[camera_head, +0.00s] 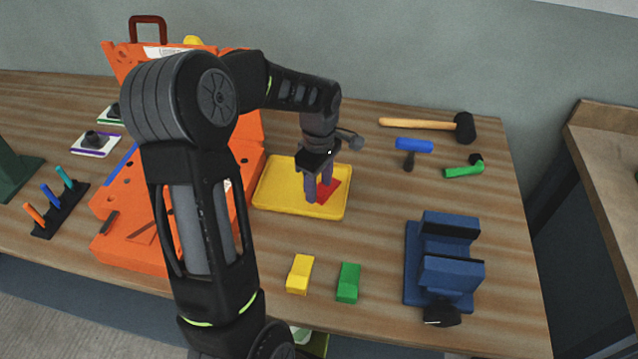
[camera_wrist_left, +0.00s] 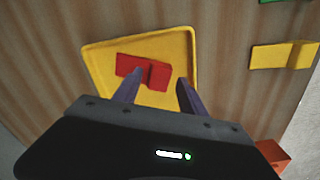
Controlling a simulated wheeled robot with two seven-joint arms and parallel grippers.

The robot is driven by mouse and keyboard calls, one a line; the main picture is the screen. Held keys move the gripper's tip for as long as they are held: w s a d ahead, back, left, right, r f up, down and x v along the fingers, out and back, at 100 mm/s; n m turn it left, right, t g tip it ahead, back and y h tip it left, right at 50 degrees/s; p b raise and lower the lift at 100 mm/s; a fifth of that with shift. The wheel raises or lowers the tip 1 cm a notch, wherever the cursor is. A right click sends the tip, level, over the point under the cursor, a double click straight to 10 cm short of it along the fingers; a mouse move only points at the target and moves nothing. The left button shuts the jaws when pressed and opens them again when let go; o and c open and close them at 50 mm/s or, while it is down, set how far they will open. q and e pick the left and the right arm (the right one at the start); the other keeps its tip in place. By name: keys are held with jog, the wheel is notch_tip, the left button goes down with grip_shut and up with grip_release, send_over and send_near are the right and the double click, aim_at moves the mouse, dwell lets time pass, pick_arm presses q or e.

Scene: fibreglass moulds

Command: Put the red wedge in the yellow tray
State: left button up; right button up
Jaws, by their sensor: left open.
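The red wedge (camera_head: 329,187) lies in the yellow tray (camera_head: 272,201), towards its right side in the head view. It also shows in the left wrist view (camera_wrist_left: 143,70), lying on the tray floor inside the raised rim of the tray (camera_wrist_left: 190,45). My left gripper (camera_head: 317,198) is over the tray, its purple fingers pointing down beside the wedge. In the left wrist view the fingers (camera_wrist_left: 158,86) stand apart, with the wedge beyond and between their tips. Part of the wedge is hidden by the fingers in the head view. My right gripper does not show.
An orange mould (camera_head: 128,253) stands left of the tray, behind my arm. A yellow wedge (camera_head: 300,273) and a green wedge (camera_head: 348,282) lie in front. A blue vise (camera_head: 447,254) stands right. A mallet (camera_head: 463,127), a blue-headed tool (camera_head: 413,145) and a green tool (camera_head: 463,171) lie at the back right.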

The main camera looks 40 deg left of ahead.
aim_at(319, 190)
pick_arm(q)
notch_tip(319, 190, up, 12)
jog(key=shift+b, duration=0.45)
dwell(0.5)
